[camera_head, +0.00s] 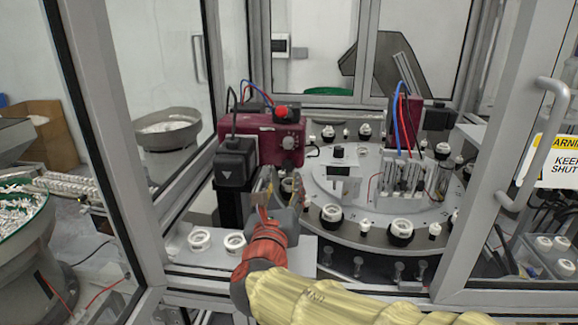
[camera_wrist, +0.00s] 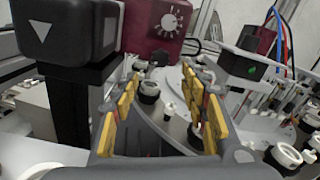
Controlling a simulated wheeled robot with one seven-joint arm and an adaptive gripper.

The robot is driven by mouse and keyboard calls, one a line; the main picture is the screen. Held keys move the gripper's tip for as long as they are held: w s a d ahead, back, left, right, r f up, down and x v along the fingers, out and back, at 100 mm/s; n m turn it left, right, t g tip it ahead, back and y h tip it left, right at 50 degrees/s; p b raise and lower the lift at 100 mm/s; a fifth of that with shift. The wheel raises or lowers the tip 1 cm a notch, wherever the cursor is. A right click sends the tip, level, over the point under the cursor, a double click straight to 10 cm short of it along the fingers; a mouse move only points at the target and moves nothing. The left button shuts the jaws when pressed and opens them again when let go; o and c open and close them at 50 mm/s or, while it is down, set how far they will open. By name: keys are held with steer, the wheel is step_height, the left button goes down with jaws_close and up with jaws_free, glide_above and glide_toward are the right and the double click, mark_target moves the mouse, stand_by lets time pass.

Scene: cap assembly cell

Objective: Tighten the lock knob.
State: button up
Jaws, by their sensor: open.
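A round pale knob (camera_head: 289,142) with marks around it sits on the front of a maroon box (camera_head: 265,140). The knob also shows at the top of the wrist view (camera_wrist: 170,20). I cannot tell for sure that it is the lock knob. My gripper (camera_head: 281,183) is open and empty, below and in front of the maroon box and apart from the knob. In the wrist view my yellow-padded fingers (camera_wrist: 165,105) stand wide apart, with the knob beyond and above them.
A black block with a white triangle (camera_head: 235,160) is close left of my gripper. The round turntable (camera_head: 375,233) carries several black-and-white parts to the right. White rings (camera_head: 199,240) lie on the front ledge. Door frames (camera_head: 500,180) stand on both sides.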

mark_target(288, 168)
steer(key=w, duration=0.2)
steer(key=w+d+b, duration=0.1)
steer(key=w, duration=0.2)
steer(key=w+b, duration=0.1)
steer(key=w, duration=0.1)
steer(key=shift+w+d, duration=0.25)
steer(key=shift+w, duration=0.05)
steer(key=shift+r, duration=0.1)
steer(key=c, duration=0.3)
steer(key=c, duration=0.7)
steer(key=shift+c, duration=0.8)
